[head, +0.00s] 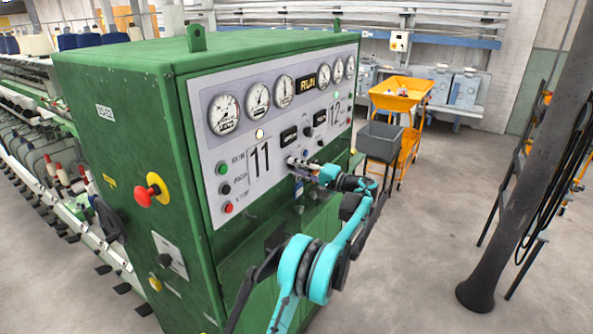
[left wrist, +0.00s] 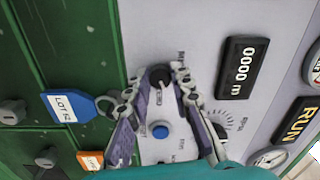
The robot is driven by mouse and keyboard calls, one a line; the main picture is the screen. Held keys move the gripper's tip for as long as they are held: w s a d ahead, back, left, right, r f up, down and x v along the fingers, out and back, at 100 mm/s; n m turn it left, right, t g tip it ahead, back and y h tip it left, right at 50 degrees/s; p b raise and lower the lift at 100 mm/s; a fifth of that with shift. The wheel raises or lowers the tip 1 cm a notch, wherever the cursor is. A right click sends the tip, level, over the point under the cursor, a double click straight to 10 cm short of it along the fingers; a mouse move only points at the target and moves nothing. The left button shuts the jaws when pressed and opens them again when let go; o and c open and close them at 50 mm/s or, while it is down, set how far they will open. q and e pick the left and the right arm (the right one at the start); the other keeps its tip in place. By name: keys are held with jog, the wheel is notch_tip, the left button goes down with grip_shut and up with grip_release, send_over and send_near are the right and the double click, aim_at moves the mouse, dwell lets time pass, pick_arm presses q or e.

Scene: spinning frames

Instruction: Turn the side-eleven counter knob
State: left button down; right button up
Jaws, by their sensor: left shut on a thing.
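The green cabinet (head: 125,125) has a pale control panel (head: 215,158) with a large "11" (head: 260,160) on its near half. My left gripper (head: 301,164) is at the panel's lower edge, just right of the "11". In the left wrist view, its fingertips (left wrist: 160,79) are closed on both sides of a small black knob (left wrist: 159,74). The knob's small label is too blurred to read. A black counter display (left wrist: 243,67) reading "0000 m" is beside it; it also shows in the head view (head: 289,137). My right gripper is not in view.
A blue button (left wrist: 160,130) and a larger black dial knob (left wrist: 219,131) are close to the fingers. A blue "LOT 12" tag (left wrist: 63,108) hangs beside the left finger. A red emergency button (head: 147,194) juts from the cabinet's side. An orange cart (head: 405,95) stands behind.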

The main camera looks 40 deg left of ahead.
pick_arm(q)
jog(key=shift+m+b, duration=0.35)
jog(key=shift+m, duration=1.75)
jog(key=c, duration=1.3)
grip_release()
jog(key=shift+c, duration=0.2)
jog(key=shift+d, duration=0.1)
jog(key=w+d, duration=0.1)
jog(key=d, duration=1)
jog(key=shift+w+d+f, duration=0.2)
jog(key=shift+d+f, duration=0.05)
jog(key=shift+d, duration=0.15)
